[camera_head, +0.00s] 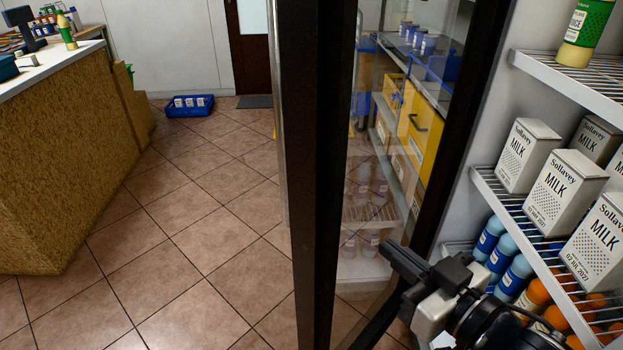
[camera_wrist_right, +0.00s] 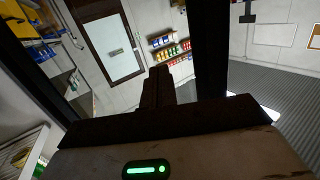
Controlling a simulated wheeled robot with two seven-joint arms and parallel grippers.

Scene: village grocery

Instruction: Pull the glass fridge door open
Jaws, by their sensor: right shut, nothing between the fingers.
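The glass fridge door (camera_head: 385,200) stands open in the middle of the head view, seen at a steep angle. Its thick dark frame (camera_head: 318,180) runs upright at the near side, and another dark bar (camera_head: 465,110) bounds the glass on the right. My right gripper (camera_head: 400,262) is at the lower right of the door, on the side of the fridge shelves. It is shut and empty; I cannot tell whether it touches the door. Its closed fingers (camera_wrist_right: 156,88) also show in the right wrist view. My left gripper is out of view.
Fridge shelves (camera_head: 560,75) hold milk cartons (camera_head: 565,190) and bottles (camera_head: 510,275), close to my right arm. A wooden counter (camera_head: 60,160) stands at left. A blue crate (camera_head: 189,107) lies on the floor at the back. The tiled floor (camera_head: 190,230) between is clear.

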